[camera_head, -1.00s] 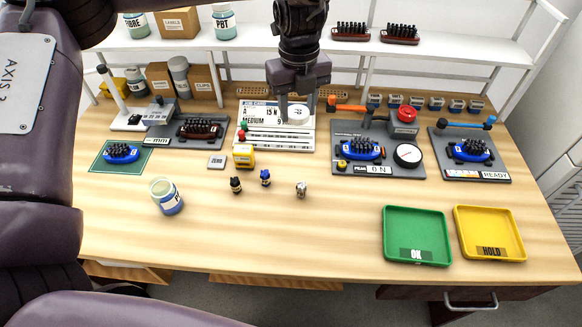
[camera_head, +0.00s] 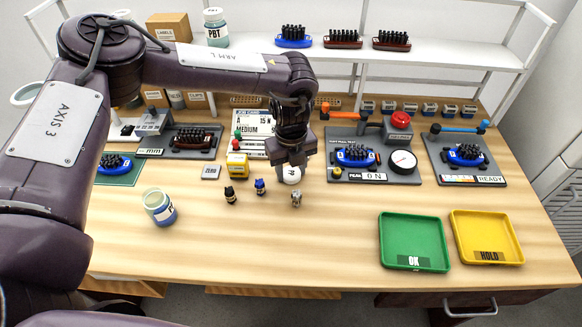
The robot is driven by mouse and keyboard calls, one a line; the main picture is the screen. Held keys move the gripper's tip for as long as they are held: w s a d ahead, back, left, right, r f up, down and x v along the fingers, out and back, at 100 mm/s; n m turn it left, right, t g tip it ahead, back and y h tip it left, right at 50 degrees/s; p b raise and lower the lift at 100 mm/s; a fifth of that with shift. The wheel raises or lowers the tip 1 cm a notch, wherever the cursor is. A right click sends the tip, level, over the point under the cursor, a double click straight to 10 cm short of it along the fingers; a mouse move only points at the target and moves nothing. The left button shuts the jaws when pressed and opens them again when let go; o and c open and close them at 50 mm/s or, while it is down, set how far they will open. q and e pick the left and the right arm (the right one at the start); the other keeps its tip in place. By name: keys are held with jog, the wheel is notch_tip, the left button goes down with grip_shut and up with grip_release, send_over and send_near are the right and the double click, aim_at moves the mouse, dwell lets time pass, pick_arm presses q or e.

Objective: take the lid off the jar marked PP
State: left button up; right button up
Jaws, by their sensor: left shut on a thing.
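My right gripper is not in view.
A yellow block (camera_head: 237,166) and gauge stations with brushes (camera_head: 374,157) line the back. A green tray (camera_head: 413,239) and a yellow tray (camera_head: 486,237) lie at front right. The front middle is clear.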

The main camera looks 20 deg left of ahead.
aim_at(291, 173)
pick_arm(q)
jog(key=shift+f, duration=0.15)
jog(key=o, duration=1.1)
notch_tip(291, 173, up, 12)
jog(key=shift+r+b, duration=0.25)
jog(key=shift+b, duration=0.05)
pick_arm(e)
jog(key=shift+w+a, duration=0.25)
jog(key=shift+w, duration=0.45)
